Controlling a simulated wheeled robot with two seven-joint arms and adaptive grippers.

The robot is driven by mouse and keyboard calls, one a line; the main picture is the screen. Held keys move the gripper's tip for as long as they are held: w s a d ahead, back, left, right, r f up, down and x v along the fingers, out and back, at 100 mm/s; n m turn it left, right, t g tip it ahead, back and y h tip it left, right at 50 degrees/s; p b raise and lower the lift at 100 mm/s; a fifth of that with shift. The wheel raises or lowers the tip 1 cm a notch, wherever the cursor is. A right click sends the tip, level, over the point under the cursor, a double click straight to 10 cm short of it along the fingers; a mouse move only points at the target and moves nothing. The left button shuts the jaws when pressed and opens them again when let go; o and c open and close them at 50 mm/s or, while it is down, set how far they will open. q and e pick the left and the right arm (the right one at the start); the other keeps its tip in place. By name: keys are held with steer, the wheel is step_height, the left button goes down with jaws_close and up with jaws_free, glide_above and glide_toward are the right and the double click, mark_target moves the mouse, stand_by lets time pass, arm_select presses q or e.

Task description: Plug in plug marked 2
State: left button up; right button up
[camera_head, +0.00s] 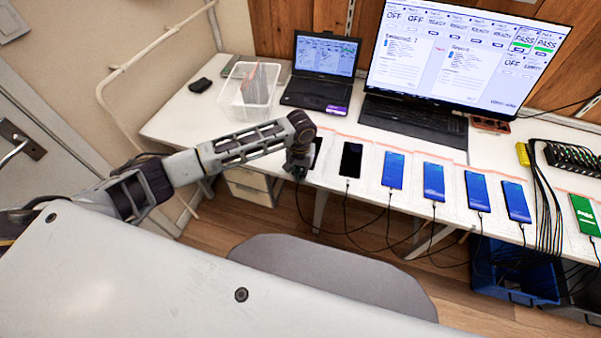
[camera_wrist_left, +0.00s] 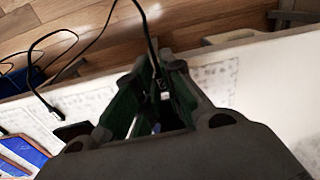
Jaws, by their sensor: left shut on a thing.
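My left gripper (camera_head: 299,168) is at the front edge of the white table, at the left end of the phone row. In the left wrist view its fingers (camera_wrist_left: 155,90) are shut on a dark cable plug (camera_wrist_left: 164,92) with a pale mark; no number is legible. The cable runs up from it. A dark phone (camera_head: 317,153) lies beside the gripper, partly hidden by it. The phone to its right has a black screen (camera_head: 351,160), with a cable at its lower end. In the wrist view another plug (camera_wrist_left: 56,113) is close to a dark phone (camera_wrist_left: 74,132).
Several blue-screened phones (camera_head: 434,182) with cables continue the row rightward. A clear bin (camera_head: 236,112), laptop (camera_head: 312,109) and large monitor (camera_head: 462,60) stand behind. Cables hang over the table's front edge. A grey chair (camera_head: 325,275) and blue crate (camera_head: 513,287) are below.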

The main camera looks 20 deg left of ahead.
steer(key=shift+w+r+p, duration=0.3)
steer(key=shift+w+r, duration=0.05)
steer(key=shift+w, duration=0.55)
steer(key=shift+s, duration=0.1)
steer(key=shift+s, duration=0.85)
steer(key=shift+w, duration=0.15)
steer(key=shift+w+r, duration=0.25)
steer(key=shift+w, duration=0.55)
steer(key=shift+p, duration=0.3)
steer(key=shift+s+r, duration=0.25)
steer(key=shift+s, duration=0.7)
